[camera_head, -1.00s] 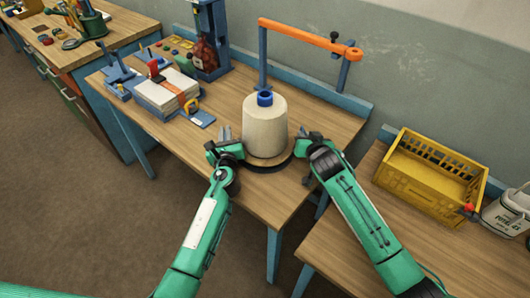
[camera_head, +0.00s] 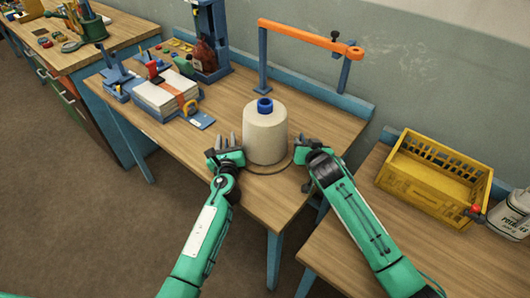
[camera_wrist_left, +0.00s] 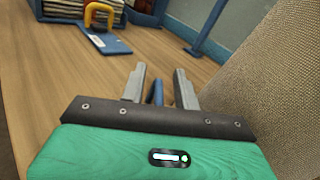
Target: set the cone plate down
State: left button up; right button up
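The cone plate (camera_head: 270,170) is a thin, round, wood-coloured disc lying on the wooden table near its front edge. A large cream yarn cone (camera_head: 265,136) with a blue top stands upright on it and covers most of it. My left gripper (camera_head: 228,141) is left of the cone, open and empty. In the left wrist view its two fingers (camera_wrist_left: 159,90) are apart, with the cone's woven side (camera_wrist_left: 275,90) close on the right. My right gripper (camera_head: 302,146) is right of the cone, apart from it. Its finger gap is too small to make out.
An orange bar (camera_head: 305,37) on blue posts stands behind the cone. A white stack with an orange strap (camera_head: 166,95) and a blue stand (camera_head: 211,40) are at left. A yellow crate (camera_head: 432,180) is on the right table. The table's front edge is close.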

pick_arm(q)
jog(key=shift+s, duration=0.15)
jog(key=s, duration=0.3)
jog(key=s+d, duration=0.1)
jog(key=s, duration=0.7)
jog(key=shift+s+d, duration=0.25)
jog(key=shift+d, duration=0.15)
pick_arm(e)
jog(key=shift+d, duration=0.15)
jog(key=v, duration=1.2)
